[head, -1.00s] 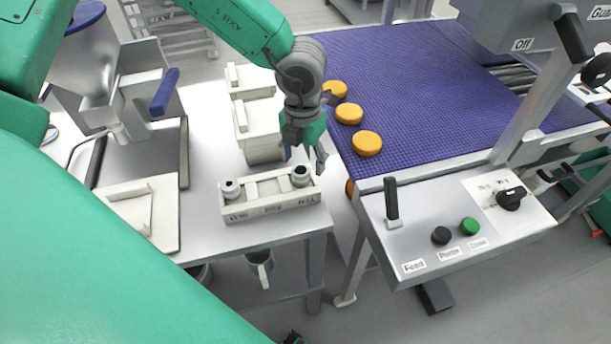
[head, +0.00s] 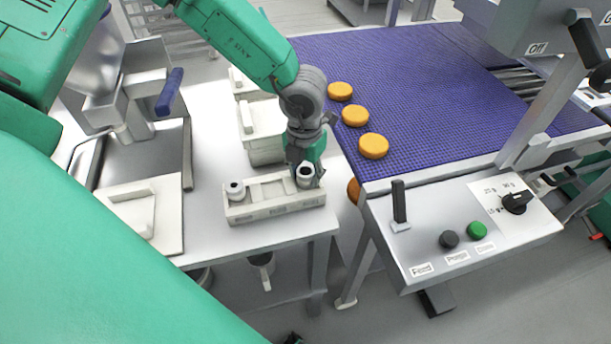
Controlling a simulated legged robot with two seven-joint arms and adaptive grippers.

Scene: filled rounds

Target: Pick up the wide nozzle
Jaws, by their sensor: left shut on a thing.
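A pale nozzle rack (head: 277,208) with labels on its front stands near the front right of the white table. One nozzle (head: 235,190) sits at its left end. Another nozzle (head: 305,178), with a wide dark opening on top, is at its right end. The labels are too blurred to read, so I cannot tell by them which is the wide nozzle. My left gripper (head: 306,167) points down over the right-end nozzle and is shut on it, its fingers partly hiding it. I cannot tell whether this nozzle is clear of the rack. My right gripper is out of view.
White lidded bins (head: 262,132) stand behind the rack. A blue conveyor (head: 430,90) with several orange rounds (head: 373,146) lies to the right, with a control panel (head: 460,230) in front. A metal filling machine (head: 105,85) and a pale board (head: 130,225) are at left.

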